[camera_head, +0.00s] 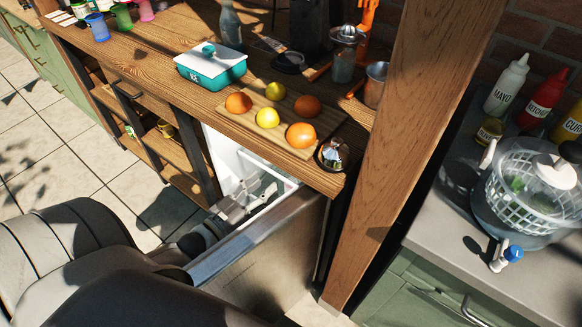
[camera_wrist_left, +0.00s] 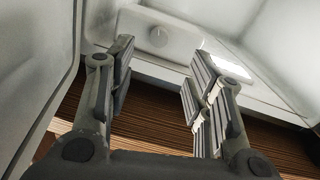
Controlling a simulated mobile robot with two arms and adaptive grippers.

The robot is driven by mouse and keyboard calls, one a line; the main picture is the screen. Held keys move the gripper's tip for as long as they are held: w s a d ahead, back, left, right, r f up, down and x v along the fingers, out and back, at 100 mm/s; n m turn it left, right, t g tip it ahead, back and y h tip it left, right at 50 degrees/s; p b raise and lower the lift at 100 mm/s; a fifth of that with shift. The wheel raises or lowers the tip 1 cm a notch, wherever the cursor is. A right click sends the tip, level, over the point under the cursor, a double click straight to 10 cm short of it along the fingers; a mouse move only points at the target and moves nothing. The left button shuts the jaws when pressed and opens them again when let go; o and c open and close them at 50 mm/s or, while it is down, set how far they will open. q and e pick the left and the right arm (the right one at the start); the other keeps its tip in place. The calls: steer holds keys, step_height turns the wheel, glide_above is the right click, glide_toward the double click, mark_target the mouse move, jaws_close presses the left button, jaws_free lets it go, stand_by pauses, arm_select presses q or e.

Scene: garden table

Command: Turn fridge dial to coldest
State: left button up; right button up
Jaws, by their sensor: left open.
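The fridge (camera_head: 226,165) stands under the wooden counter with its door (camera_head: 265,240) swung open. My left gripper (camera_head: 262,190) reaches into the fridge opening between the white interior and the door. In the left wrist view my left gripper (camera_wrist_left: 158,95) is open, with nothing between its fingers. The round white dial (camera_wrist_left: 158,36) sits on a white panel (camera_wrist_left: 185,42) ahead, beyond the fingertips and between them. The fingers look apart from the dial. The dial's marks are too small to read, and the head view does not show it.
The open door lies close beside my left arm, and the wooden counter (camera_head: 150,60) overhangs the fridge. A wooden post (camera_head: 410,140) rises at the right.

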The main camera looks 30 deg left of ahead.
arm_select(q)
steer(key=w+d, duration=0.1)
steer(key=w, duration=0.8)
steer(key=shift+w+d, duration=0.25)
arm_select(e)
steer(key=shift+s+d, duration=0.25)
steer(key=shift+s, duration=0.05)
arm_select(q)
jaws_close()
steer(key=m+p, duration=0.2)
steer(key=shift+m, duration=0.3)
arm_select(e)
steer(key=shift+s+a+r, duration=0.1)
steer(key=shift+a+r, duration=0.05)
steer(key=shift+r, duration=0.35)
steer(key=shift+s+a+r, duration=0.1)
steer(key=shift+r, duration=0.35)
arm_select(q)
steer(key=shift+r, duration=0.1)
